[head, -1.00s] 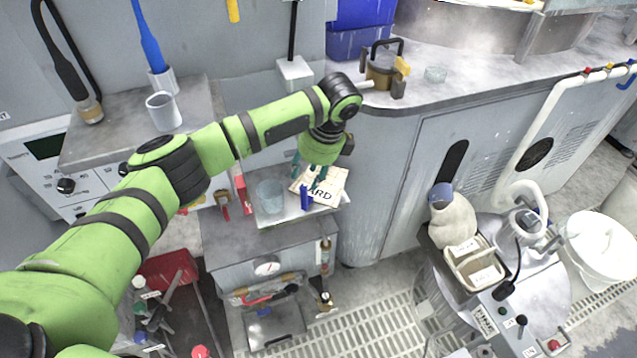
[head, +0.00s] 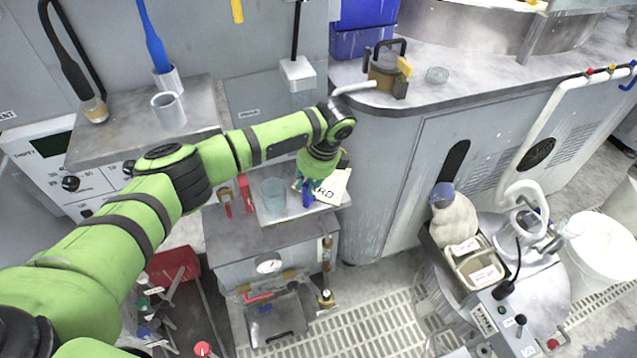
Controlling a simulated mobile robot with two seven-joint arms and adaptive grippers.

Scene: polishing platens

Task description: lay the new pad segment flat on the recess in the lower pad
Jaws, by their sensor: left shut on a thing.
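My left gripper (head: 306,187) is low over the tray on the cart in the head view. It is shut on a small blue piece (head: 308,197), which stands beside a cream card (head: 333,186) with partly covered lettering. My gripper hides the piece's upper part, and I cannot tell whether it still touches the tray. I cannot make out the new pad segment for certain. The lower pad and its recess do not show clearly; only the outer wall of a large round metal basin (head: 480,25) shows at the top right. My right gripper is not in view.
A clear cup (head: 273,194) stands close left of my gripper on the tray (head: 275,217). A brown handled block (head: 385,72) and a small glass dish (head: 437,75) are on the counter (head: 480,88). A drum with a bin (head: 478,268) stands at right.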

